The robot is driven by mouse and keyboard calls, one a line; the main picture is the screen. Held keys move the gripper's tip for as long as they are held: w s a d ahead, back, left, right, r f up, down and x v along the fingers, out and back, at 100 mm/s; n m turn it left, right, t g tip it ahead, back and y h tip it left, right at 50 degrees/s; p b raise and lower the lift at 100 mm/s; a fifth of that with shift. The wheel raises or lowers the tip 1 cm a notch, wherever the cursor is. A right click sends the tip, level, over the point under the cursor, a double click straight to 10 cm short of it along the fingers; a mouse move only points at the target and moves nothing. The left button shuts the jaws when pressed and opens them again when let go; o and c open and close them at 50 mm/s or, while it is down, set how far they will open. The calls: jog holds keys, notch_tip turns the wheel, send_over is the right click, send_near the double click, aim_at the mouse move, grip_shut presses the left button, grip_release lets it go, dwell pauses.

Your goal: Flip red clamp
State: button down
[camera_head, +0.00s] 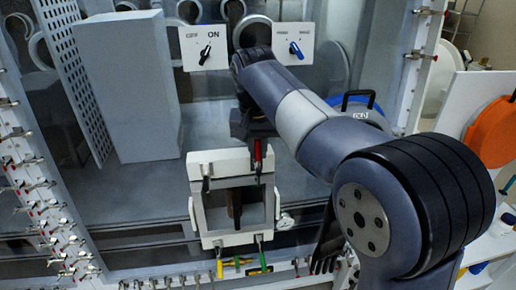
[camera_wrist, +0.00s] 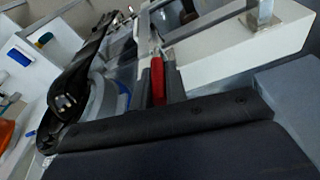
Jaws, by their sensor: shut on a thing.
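The red clamp (camera_head: 257,153) is a slim red handle on the top right of a white square frame (camera_head: 205,228). It stands roughly upright. In the wrist view the red clamp (camera_wrist: 157,80) shows beyond the dark gripper body, between narrow grey parts. My gripper (camera_head: 254,132) is shut on the red clamp at its upper end; the arm hides part of the grip. A black-handled clamp (camera_head: 206,178) stands on the frame's top left. A green-handled clamp (camera_head: 262,255) hangs at the frame's bottom right.
Two switch plates are on the back wall, one with a black knob (camera_head: 205,54) and one with a blue knob (camera_head: 296,50). A tall grey box (camera_head: 128,88) stands at left. Several small metal clamps line the left edge. An orange disc (camera_head: 492,132) is at right.

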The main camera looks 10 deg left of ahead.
jog(key=c, duration=1.4)
grip_release()
jog(key=shift+c, duration=0.2)
notch_tip(320, 180, up, 10)
jog(key=s, duration=0.1)
jog(key=shift+s+r, duration=0.25)
jog(key=shift+s, duration=0.1)
jog(key=f, duration=0.3)
jog(key=w+f, duration=0.1)
jog(key=f, duration=0.6)
jog(key=shift+w+f, duration=0.35)
jog(key=shift+w, duration=0.05)
jog(key=shift+r, duration=0.2)
